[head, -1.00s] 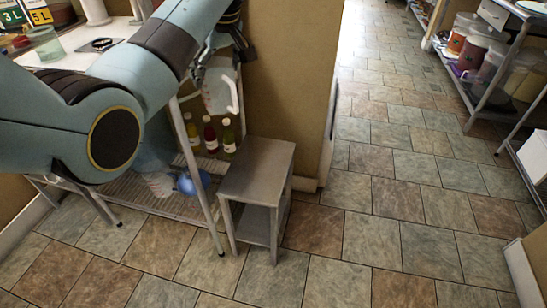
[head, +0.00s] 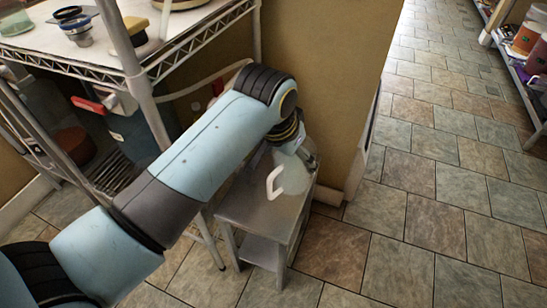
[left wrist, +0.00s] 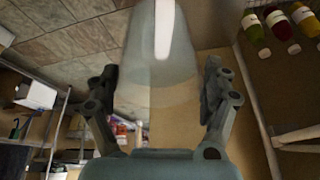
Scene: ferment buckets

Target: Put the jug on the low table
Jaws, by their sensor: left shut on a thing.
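The jug (head: 296,176) is clear with a white handle (head: 274,184). It appears over the back part of the low table (head: 252,212), a grey metal stand with a lower shelf. I cannot tell whether its base touches the tabletop. My left gripper (head: 290,142) is shut on the jug from above, partly hidden by my arm in the head view. In the left wrist view the jug (left wrist: 160,75) sits between the two fingers of my left gripper (left wrist: 160,90). My right gripper is not in view.
A wire-sided rack (head: 190,42) with things on top stands at the left, close to the low table. A tan wall (head: 325,70) rises behind the table. Bottles (left wrist: 275,25) show in the left wrist view. The tiled floor (head: 420,200) at the right is clear.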

